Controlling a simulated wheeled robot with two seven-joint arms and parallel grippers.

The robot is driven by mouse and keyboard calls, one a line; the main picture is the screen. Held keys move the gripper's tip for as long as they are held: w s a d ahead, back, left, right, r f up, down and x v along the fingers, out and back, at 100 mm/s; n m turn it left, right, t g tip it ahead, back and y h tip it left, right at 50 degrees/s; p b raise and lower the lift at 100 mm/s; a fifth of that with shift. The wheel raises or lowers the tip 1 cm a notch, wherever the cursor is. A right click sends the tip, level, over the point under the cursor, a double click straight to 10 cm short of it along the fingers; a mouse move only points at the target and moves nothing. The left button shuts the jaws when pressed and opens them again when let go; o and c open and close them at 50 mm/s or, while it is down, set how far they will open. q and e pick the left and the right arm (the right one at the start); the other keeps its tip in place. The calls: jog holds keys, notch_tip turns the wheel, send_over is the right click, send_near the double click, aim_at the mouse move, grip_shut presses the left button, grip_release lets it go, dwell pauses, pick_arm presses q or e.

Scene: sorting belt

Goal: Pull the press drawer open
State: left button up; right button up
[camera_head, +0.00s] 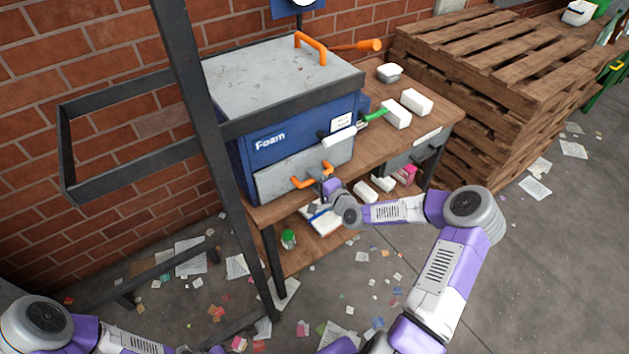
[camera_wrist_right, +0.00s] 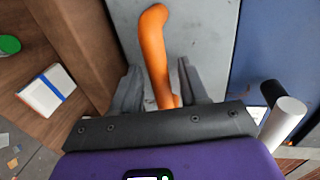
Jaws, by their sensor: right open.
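The blue press marked "Foam" (camera_head: 270,143) stands on a wooden workbench. Its grey drawer front (camera_head: 275,182) is low on the press and looks flush with the body. An orange handle (camera_head: 300,183) is fixed to that front. My right gripper (camera_head: 327,181) is at the right end of the handle. In the right wrist view the orange handle (camera_wrist_right: 154,50) runs between the two open fingers of my right gripper (camera_wrist_right: 158,85), with a gap on each side. My left arm shows at the lower left, but its gripper is outside the picture.
A white-gripped lever (camera_head: 338,137) sticks out beside the drawer, and shows close to the gripper's right in the wrist view (camera_wrist_right: 284,118). A dark metal frame (camera_head: 205,110) stands left of the press. Stacked pallets (camera_head: 480,100) are at right. Scraps litter the floor.

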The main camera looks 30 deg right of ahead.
jog(key=shift+w, duration=0.3)
grip_shut()
jog(key=shift+s+f, duration=0.1)
jog(key=shift+s, duration=0.05)
